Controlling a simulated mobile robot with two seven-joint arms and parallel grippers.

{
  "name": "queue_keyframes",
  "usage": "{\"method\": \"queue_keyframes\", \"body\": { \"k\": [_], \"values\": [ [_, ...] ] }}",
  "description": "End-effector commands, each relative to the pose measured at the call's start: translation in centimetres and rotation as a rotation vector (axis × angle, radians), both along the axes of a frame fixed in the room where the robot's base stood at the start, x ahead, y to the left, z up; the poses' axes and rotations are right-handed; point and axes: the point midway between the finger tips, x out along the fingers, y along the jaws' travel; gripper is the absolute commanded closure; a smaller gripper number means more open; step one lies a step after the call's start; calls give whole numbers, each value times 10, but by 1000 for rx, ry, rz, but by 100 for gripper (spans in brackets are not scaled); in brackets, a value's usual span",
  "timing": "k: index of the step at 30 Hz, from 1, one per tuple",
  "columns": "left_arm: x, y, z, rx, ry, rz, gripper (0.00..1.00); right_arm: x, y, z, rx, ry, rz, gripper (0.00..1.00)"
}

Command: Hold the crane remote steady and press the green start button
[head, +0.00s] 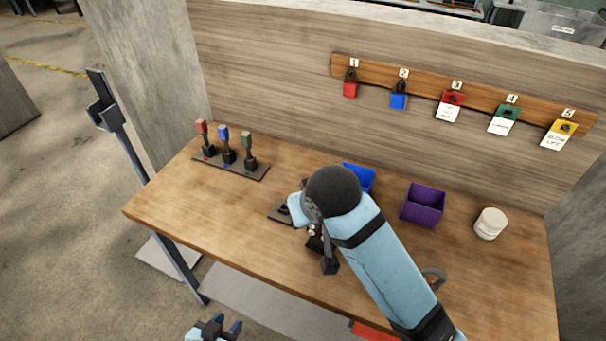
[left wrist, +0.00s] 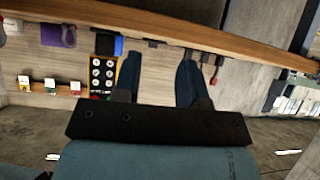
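The crane remote (left wrist: 103,74) is yellow with a dark face and several pale round buttons. My left gripper (head: 214,323) is low at the front of the bench in the head view. Its fingers are spread with nothing between them, as the left wrist view (left wrist: 160,58) also shows. My right arm reaches over the bench in the head view. My right gripper's fingers and the remote are mostly hidden there.
The wooden bench (head: 235,215) holds three coloured levers (head: 226,150) at the left, a blue bin (head: 361,177), a purple bin (head: 423,204) and a white jar (head: 490,223). A numbered rail (head: 425,85) with coloured tags hangs on the back panel. The front left of the bench top is clear.

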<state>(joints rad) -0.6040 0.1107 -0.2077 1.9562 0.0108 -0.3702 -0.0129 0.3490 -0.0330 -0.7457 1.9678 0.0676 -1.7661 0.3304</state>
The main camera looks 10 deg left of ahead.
Motion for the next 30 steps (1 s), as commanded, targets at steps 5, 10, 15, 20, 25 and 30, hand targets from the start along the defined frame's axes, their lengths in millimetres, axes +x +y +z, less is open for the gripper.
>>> {"method": "queue_keyframes", "body": {
  "k": [5, 10, 15, 20, 25, 30],
  "values": [
    [47, -16, 7, 9, 8, -72, 20, 0, 0, -1, 1, 1, 0, 57],
    [108, -40, 22, 34, 33, -199, 15, 0, 0, -1, 1, 1, 0, 57],
    [160, -68, 45, 72, 64, -361, 15, 0, 0, -1, 1, 1, 0, 57],
    [200, -96, 74, 122, 96, -546, 15, 0, 0, -1, 1, 1, 0, 57],
    [233, -121, 110, 192, 126, -764, 15, 0, 0, -1, 1, 1, 0, 57],
    [258, -138, 153, 282, 154, -992, 15, 0, 0, -1, 1, 1, 0, 57]
  ]
}}
